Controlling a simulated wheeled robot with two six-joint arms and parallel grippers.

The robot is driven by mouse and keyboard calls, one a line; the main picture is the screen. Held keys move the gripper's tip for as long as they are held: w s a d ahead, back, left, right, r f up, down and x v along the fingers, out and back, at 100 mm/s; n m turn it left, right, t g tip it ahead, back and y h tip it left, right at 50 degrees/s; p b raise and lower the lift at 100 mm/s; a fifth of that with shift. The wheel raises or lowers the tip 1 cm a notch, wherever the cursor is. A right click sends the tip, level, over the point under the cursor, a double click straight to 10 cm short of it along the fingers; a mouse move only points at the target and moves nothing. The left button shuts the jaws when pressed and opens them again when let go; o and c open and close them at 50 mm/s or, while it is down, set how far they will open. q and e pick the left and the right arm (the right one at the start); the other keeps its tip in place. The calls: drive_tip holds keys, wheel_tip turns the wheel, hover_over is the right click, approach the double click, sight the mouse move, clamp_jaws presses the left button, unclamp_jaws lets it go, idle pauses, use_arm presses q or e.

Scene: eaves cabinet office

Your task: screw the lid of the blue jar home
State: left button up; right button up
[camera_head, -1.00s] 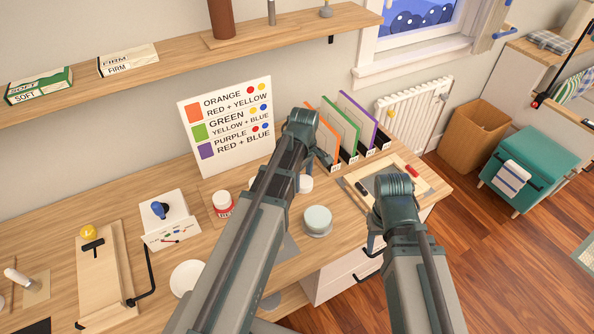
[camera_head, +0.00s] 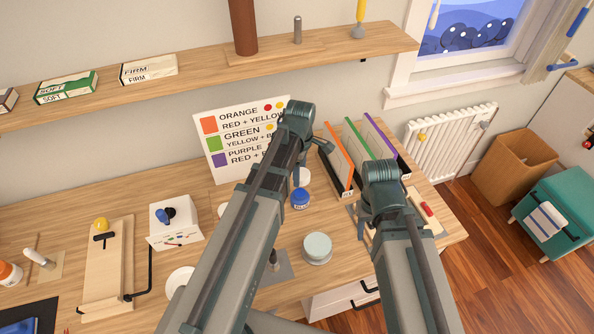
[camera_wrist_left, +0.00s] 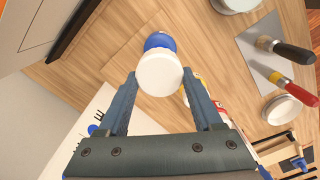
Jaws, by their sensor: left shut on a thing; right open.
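The blue jar (camera_head: 300,199) stands upright on the bench, just right of my left forearm, its blue top showing. A white round lid (camera_head: 302,175) appears just above it in the head view. In the left wrist view the lid (camera_wrist_left: 160,74) sits between the fingertips of my left gripper (camera_wrist_left: 161,82), which is shut on it. The blue jar (camera_wrist_left: 160,41) shows partly behind the lid, offset from it; the exact gap cannot be told. My left gripper is largely hidden by its arm in the head view. My right gripper (camera_head: 363,222) is open, right of the jar.
A pale green round tin (camera_head: 317,247) stands in front of the jar. Upright coloured panels (camera_head: 357,140) stand behind to the right. A colour chart (camera_head: 215,140) leans at the back. Tools with black and red handles (camera_wrist_left: 292,80) lie nearby in the wrist view.

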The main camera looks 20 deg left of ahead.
use_arm(q)
drive_tip(key=shift+a+r, duration=0.1)
drive_tip(key=shift+a, duration=0.1)
use_arm(e)
drive_tip(key=shift+a+r, duration=0.1)
drive_tip(key=shift+a, duration=0.05)
drive_tip(key=shift+w, duration=0.1)
use_arm(q)
drive_tip(key=b, duration=0.6)
hover_over(299, 192)
wheel_tip(299, 192, down, 6)
drive_tip(key=shift+r, duration=0.1)
use_arm(e)
wheel_tip(299, 192, down, 6)
drive_tip(key=shift+r, duration=0.1)
use_arm(q)
drive_tip(key=shift+f+b, duration=1.15)
drive_tip(key=shift+f, duration=0.05)
use_arm(e)
drive_tip(key=shift+f, duration=1.25)
use_arm(q)
drive_tip(key=o, duration=1.4)
use_arm(e)
drive_tip(key=shift+r, duration=0.1)
use_arm(q)
drive_tip(key=shift+r, duration=0.15)
wheel_tip(299, 192, up, 14)
drive_tip(key=p, duration=1.4)
use_arm(e)
wheel_tip(299, 192, up, 14)
